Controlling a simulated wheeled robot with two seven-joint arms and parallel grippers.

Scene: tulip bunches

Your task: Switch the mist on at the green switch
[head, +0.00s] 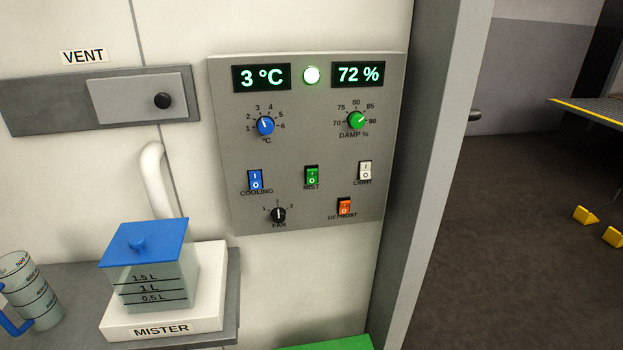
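The green switch (312,175), labelled MIST, is a rocker with I above O in the middle of the grey control panel (292,150). I cannot tell from its tilt which side is pressed. The panel's displays read 3 °C and 72 %, with a lit round lamp (311,75) between them. The mister (158,285) stands on a shelf at lower left, with a blue lid (146,243) on its clear tank. Neither of my grippers is in view.
Near the green switch are a blue COOLING switch (255,180), a white LIGHT switch (365,170), an orange DEFROST switch (344,206) and a black FAN knob (278,214). A measuring jug (32,290) stands left of the mister. A door frame (436,150) rises at right.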

